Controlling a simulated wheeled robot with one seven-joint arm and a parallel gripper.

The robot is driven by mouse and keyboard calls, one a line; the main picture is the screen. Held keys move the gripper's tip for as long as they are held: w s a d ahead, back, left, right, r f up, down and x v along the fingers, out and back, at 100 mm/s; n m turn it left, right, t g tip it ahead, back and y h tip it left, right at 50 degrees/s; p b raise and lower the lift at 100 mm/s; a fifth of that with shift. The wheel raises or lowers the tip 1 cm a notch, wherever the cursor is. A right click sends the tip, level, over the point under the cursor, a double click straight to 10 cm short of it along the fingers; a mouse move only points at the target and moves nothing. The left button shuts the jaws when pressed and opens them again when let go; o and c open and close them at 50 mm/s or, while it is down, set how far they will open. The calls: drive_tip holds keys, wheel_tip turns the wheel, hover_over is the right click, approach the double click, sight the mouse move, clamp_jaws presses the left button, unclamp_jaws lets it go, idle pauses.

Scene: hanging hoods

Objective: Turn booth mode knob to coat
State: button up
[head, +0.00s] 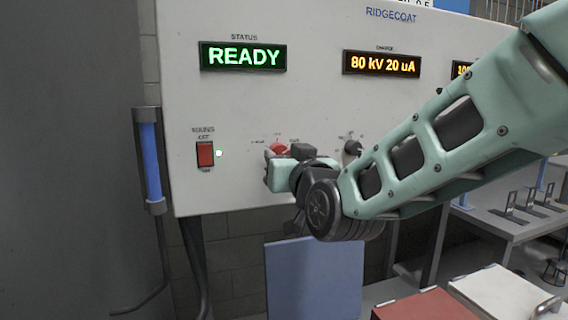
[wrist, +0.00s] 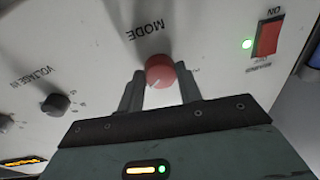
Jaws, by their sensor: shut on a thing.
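The red mode knob (head: 279,148) is on the white control panel, partly hidden by my gripper (head: 288,160) in the head view. In the wrist view the red knob (wrist: 161,68) sits between the two dark fingertips of my gripper (wrist: 160,76), under the upside-down label MODE. My gripper is shut on the knob, one finger on each side. A pale pointer mark shows on the knob's face, toward the lower left in the wrist view. The position labels around the knob are too small or hidden to read.
A red rocker switch (head: 205,154) with a lit green lamp is left of the knob. A black voltage knob (head: 352,148) is to the right. The status display (head: 243,57) reads READY; another display (head: 381,64) reads 80 kV 20 uA. A blue tube (head: 151,162) stands left.

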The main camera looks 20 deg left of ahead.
drive_tip(key=o, duration=1)
drive_tip(key=b+v, duration=0.3)
drive_tip(key=v, duration=1.4)
drive_tip(key=shift+s+b, duration=0.2)
drive_tip(key=shift+b, duration=0.2)
drive_tip(key=shift+d+f, duration=0.1)
drive_tip(key=s+d+f+n+g+h+p, duration=0.1)
drive_tip(key=s+d+f+g+h, duration=0.1)
drive_tip(key=d+f+g, duration=0.3)
drive_tip(key=s+d+f+n+g+h+p, duration=0.1)
drive_tip(key=s+f+g+h+p, duration=0.15)
drive_tip(key=f, duration=0.55)
drive_tip(key=s+d+f+g+h, duration=0.3)
drive_tip(key=s+d+g, duration=0.1)
drive_tip(key=d, duration=0.3)
drive_tip(key=s+d+f+g+h+p, duration=0.1)
drive_tip(key=s+d+f+g+h, duration=0.2)
drive_tip(key=s+d, duration=0.3)
drive_tip(key=shift+s+d+m+g, duration=0.35)
drive_tip(key=shift+s+m, duration=0.05)
drive_tip(key=shift+s, duration=0.35)
